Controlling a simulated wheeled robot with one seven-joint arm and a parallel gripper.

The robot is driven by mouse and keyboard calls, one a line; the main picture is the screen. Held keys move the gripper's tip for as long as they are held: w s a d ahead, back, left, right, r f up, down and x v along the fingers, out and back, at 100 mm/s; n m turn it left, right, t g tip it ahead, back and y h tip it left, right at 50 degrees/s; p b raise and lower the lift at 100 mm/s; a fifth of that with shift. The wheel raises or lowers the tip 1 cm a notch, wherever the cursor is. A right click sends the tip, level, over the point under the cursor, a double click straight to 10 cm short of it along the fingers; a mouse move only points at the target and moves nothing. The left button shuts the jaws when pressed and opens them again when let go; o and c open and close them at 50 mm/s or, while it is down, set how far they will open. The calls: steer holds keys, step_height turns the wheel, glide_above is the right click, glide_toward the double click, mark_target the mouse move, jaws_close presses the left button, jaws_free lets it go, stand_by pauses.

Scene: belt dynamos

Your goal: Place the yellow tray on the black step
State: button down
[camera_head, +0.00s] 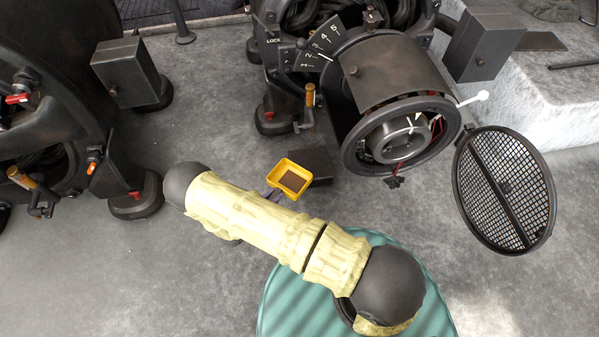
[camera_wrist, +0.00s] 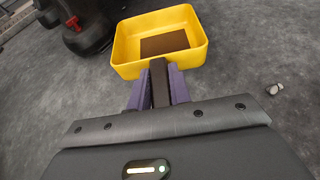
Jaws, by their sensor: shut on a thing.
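The yellow tray (camera_head: 285,185) is a small open box with a brown patch on its inside floor. It also fills the upper middle of the wrist view (camera_wrist: 192,58), roughly level. In the head view my gripper (camera_head: 271,195) is mostly hidden behind my arm. The black step (camera_head: 321,165) is a low dark block on the floor. In the head view the tray overlaps its left part; I cannot tell whether they touch. I cannot make out the step in the wrist view.
A large dynamo (camera_head: 390,95) stands behind the step, with its round mesh cover (camera_head: 503,190) swung open at right. Black machine feet (camera_head: 135,195) stand at left. A small pale object (camera_wrist: 273,89) lies on the grey floor. Floor left of the tray is clear.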

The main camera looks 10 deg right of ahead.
mark_target(296, 174)
steer(key=w+d+b, duration=0.2)
steer(key=w+d, duration=0.2)
steer(key=w+d+b, duration=0.2)
steer(key=w+d, duration=0.1)
steer(key=d, duration=0.1)
steer(key=shift+w+f, duration=0.2)
steer(key=shift+w, duration=0.15)
steer(key=shift+w+d+r, duration=0.15)
steer(key=shift+w+d, duration=0.15)
steer(key=shift+w, duration=0.25)
steer(key=shift+a, duration=0.1)
steer(key=shift+b, duration=0.35)
steer(key=shift+w+d+b, duration=0.35)
steer(key=shift+w+d, duration=0.05)
steer(key=shift+d, duration=0.25)
step_height(296, 174, down, 3)
steer(key=shift+d+r+b, duration=0.1)
steer(key=shift+b, duration=1.05)
steer(key=shift+f+b, duration=0.35)
steer(key=shift+b, duration=0.05)
steer(key=shift+f, duration=0.15)
steer(key=c, duration=1.3)
jaws_free()
